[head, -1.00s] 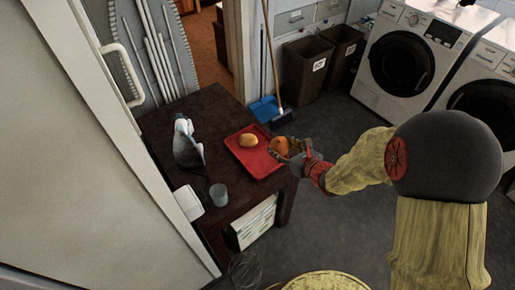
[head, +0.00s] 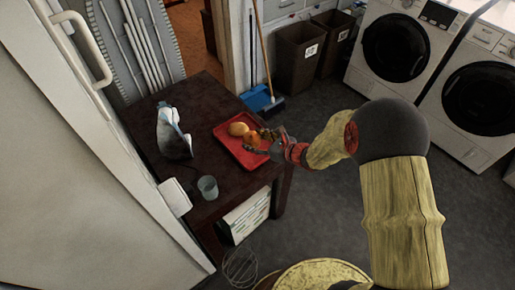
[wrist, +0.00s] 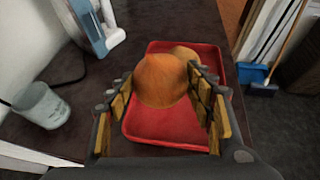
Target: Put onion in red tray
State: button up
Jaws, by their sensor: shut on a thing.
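An orange-brown onion (wrist: 161,80) is between the yellow-padded fingers of my gripper (wrist: 170,97) in the wrist view. My gripper is shut on it. In the head view the onion (head: 252,138) and my gripper (head: 262,140) are over the red tray (head: 236,149). The tray also shows below the onion in the wrist view (wrist: 166,131). I cannot tell whether the onion touches the tray. A second rounded, tan item (head: 238,129) lies in the tray, partly hidden behind the onion in the wrist view (wrist: 184,52).
The tray is on a dark table (head: 205,98). A white and blue iron-like object (head: 174,132) and a grey cup (head: 207,187) stand left of the tray. A broom and blue dustpan (head: 262,101) are behind the table. Floor right of the table is clear.

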aim_at(258, 141)
jog(key=w+f, duration=0.1)
jog(key=f, duration=0.1)
jog(key=w+d+f+b, duration=0.1)
jog(key=w+f, duration=0.1)
jog(key=shift+d+f, duration=0.15)
jog(key=shift+f, duration=0.15)
jog(key=shift+w+f+b, duration=0.2)
jog(key=shift+f+b, duration=0.95)
jog(key=shift+f, duration=0.5)
jog(key=shift+f, duration=0.2)
jog(key=o, duration=1.3)
